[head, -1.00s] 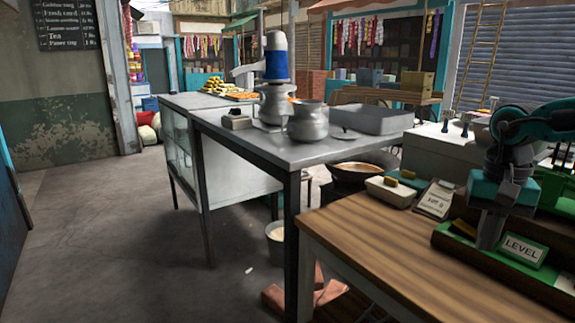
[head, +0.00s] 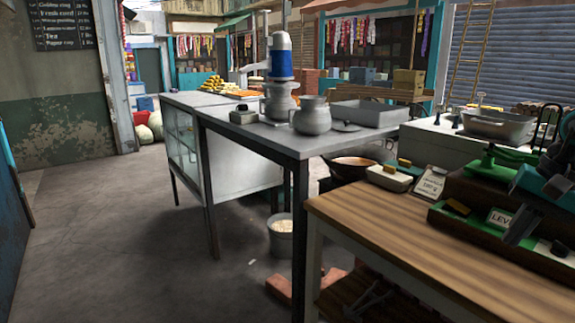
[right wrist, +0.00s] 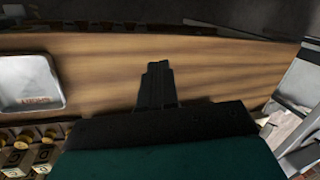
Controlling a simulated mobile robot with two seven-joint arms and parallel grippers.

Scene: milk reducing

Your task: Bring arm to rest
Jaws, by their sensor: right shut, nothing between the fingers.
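My right gripper (head: 514,236) is at the right side of the head view, dark with a teal wrist. My left gripper is not in view.
A shallow metal pan (right wrist: 28,80) and several small weights (right wrist: 18,155) show beside the gripper. Floor at left is clear.

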